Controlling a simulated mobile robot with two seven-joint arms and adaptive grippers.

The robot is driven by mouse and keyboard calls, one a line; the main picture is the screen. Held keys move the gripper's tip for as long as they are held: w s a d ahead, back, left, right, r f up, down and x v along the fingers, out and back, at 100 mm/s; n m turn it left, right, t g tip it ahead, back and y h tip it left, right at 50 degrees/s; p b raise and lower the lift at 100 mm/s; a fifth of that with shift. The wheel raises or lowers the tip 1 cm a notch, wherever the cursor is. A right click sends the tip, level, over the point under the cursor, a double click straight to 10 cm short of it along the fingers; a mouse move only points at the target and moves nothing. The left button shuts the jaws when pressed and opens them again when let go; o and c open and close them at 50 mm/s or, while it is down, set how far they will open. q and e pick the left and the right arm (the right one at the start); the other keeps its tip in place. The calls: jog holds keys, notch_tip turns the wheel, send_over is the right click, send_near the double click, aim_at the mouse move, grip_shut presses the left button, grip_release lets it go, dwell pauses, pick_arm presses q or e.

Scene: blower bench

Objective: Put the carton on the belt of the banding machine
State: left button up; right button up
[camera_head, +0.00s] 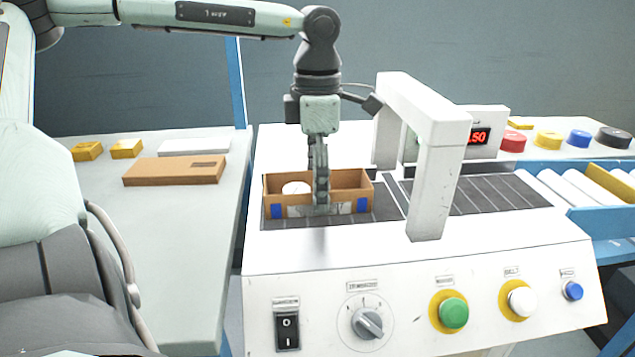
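The carton (345,182) is a small open-topped brown box with blue marks and a pale label on its front wall. A round white item (296,188) shows inside it. The carton is upright over the dark belt (385,207) of the white banding machine (300,250), left of its arch (432,150). I cannot tell whether its base touches the belt. My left gripper (320,205) points straight down at the front wall, one finger in front of it; it looks shut on that wall. The other finger is hidden. My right gripper is not in view.
The machine's front panel has a black switch (287,328), a dial (367,323) and several buttons. A side table at left holds a flat brown box (175,171) and yellow blocks (87,151). Rollers (570,186) and coloured rolls (548,140) are at right.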

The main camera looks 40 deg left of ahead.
pick_arm(q)
jog(key=shift+o, duration=1.1)
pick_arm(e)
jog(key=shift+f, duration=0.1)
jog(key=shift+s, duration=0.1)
pick_arm(q)
jog(key=shift+r+p, duration=0.25)
jog(key=shift+p, duration=0.05)
notch_tip(320, 180, up, 12)
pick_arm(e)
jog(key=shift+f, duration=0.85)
pick_arm(q)
jog(key=shift+f, duration=0.15)
